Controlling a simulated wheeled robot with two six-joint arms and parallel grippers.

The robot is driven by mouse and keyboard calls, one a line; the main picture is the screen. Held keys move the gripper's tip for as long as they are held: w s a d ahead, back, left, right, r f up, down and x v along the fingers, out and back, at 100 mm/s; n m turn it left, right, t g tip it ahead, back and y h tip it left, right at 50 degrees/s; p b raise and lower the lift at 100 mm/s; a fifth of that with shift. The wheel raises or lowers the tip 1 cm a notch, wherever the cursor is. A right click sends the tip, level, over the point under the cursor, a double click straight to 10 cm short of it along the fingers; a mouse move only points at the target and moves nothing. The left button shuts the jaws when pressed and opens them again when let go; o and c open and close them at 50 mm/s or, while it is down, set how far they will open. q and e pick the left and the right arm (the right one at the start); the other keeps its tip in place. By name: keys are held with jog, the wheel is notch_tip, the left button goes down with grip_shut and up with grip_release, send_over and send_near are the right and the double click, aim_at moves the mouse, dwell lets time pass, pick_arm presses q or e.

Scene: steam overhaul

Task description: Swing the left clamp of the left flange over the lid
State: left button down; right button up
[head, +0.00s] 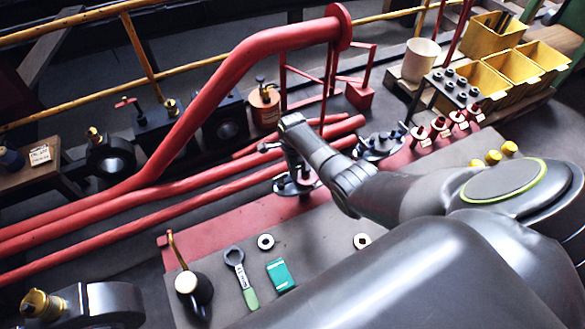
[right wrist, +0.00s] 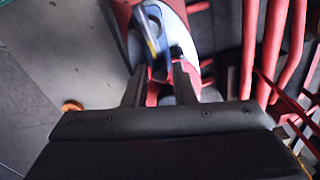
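The left flange (head: 292,186) stands on the red strip behind the work surface, a dark round fitting partly hidden by my right arm. Blue and pale parts of the flange (right wrist: 165,30) show just beyond the fingertips, with a red part in the gap. I cannot tell the left clamp from the lid, or whether a finger touches it. My left gripper is not in view.
The right flange (head: 380,146) stands close to the right of my wrist. Red pipes (head: 180,195) run behind. A wrench (head: 241,275), a green box (head: 280,275), rings and an oil can (head: 190,284) lie in front. Yellow bins (head: 483,84) stand at the back right.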

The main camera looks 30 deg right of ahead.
jog(key=shift+o, duration=1.1)
jog(key=shift+r, duration=0.1)
jog(key=shift+r, duration=0.3)
notch_tip(320, 180, up, 17)
jog(key=p, duration=0.1)
jog(key=shift+f+p, duration=0.15)
jog(key=shift+p, duration=0.2)
